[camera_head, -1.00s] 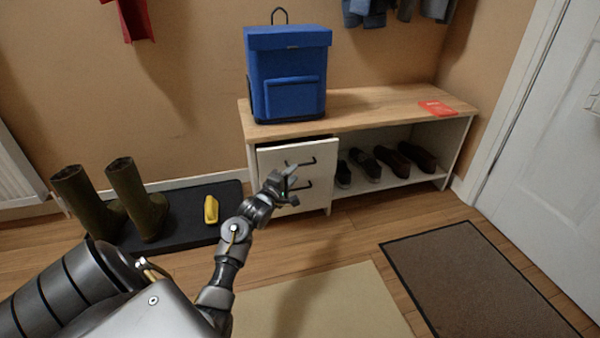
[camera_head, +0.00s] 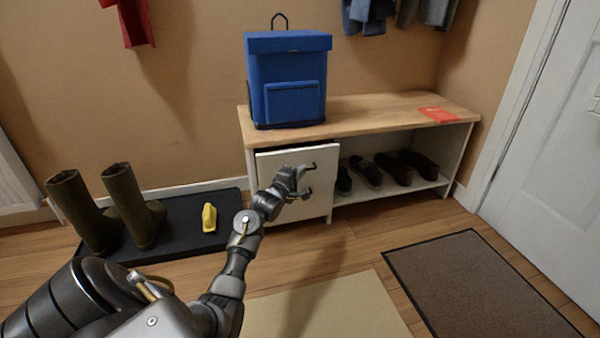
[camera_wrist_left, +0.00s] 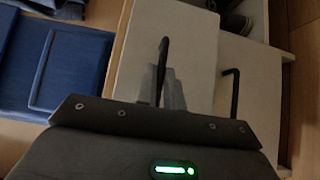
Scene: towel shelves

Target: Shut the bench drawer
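The white wooden-topped bench (camera_head: 375,115) has a white-fronted drawer (camera_head: 270,165) at its left end. A dark gap shows above this front, so the upper drawer stands slightly out. In the left wrist view the upper drawer front (camera_wrist_left: 190,50) is nearer than the lower front (camera_wrist_left: 255,75). A black handle (camera_wrist_left: 164,50) is on the upper front, and another black handle (camera_wrist_left: 234,95) is on the lower. My left gripper (camera_head: 298,184) is in front of the drawers; its fingers (camera_wrist_left: 164,85) look close together beside the upper handle. Contact is unclear. My right gripper is not in view.
A blue backpack (camera_head: 290,80) and a red item (camera_head: 440,114) are on the bench top. Dark shoes (camera_head: 370,172) fill the shelf at right. Boots (camera_head: 125,205) and a yellow object (camera_head: 209,217) are on a black tray at left.

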